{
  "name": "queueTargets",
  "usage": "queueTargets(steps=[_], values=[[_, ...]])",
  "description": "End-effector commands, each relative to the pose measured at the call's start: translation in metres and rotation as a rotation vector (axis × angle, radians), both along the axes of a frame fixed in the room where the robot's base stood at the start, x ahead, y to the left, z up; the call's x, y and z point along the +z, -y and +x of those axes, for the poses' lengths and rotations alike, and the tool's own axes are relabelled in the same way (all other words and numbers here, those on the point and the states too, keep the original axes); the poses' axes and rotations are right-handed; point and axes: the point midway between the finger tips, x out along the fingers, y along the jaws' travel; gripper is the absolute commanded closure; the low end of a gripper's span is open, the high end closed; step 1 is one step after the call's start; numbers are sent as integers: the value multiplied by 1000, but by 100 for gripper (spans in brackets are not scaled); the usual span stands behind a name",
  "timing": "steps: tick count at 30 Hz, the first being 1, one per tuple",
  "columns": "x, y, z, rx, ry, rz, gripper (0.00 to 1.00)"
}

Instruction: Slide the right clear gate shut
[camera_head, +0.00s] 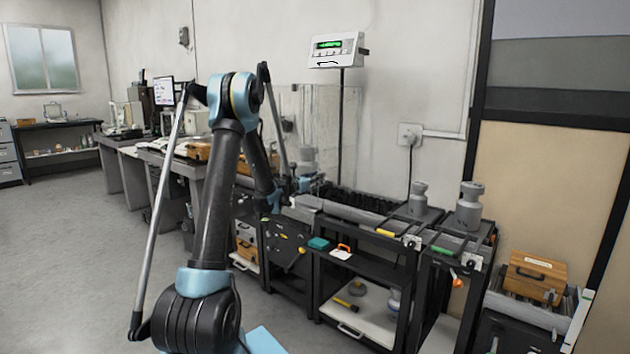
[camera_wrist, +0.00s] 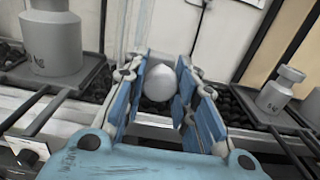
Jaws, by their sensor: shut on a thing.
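The clear gate panels (camera_head: 318,125) stand upright behind my arm in the head view, below and left of the display. Their edges are faint, and I cannot tell exactly how far the right one is open. In the wrist view a pale rounded knob (camera_wrist: 160,84) sits between the blue finger pads of my gripper (camera_wrist: 158,105). The gripper is shut on this knob, with a pad at each side. In the head view my gripper (camera_head: 300,184) is small and partly hidden, low by the clear panels. The knob's join to the gate is hidden.
Grey weights stand on the bench right of my gripper (camera_head: 418,198) (camera_head: 470,205). In the wrist view one weight (camera_wrist: 52,42) is at left and another (camera_wrist: 280,90) at right. A display (camera_head: 338,50) stands on a post behind. Floor at left is clear.

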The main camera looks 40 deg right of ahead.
Motion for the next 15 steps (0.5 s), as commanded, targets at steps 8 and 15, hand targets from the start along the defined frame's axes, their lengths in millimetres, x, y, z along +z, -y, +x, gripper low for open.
queueTargets(steps=[8,15], values=[[-1,-1,2,4,2,1,65],[-1,-4,0,2,2,1,65]])
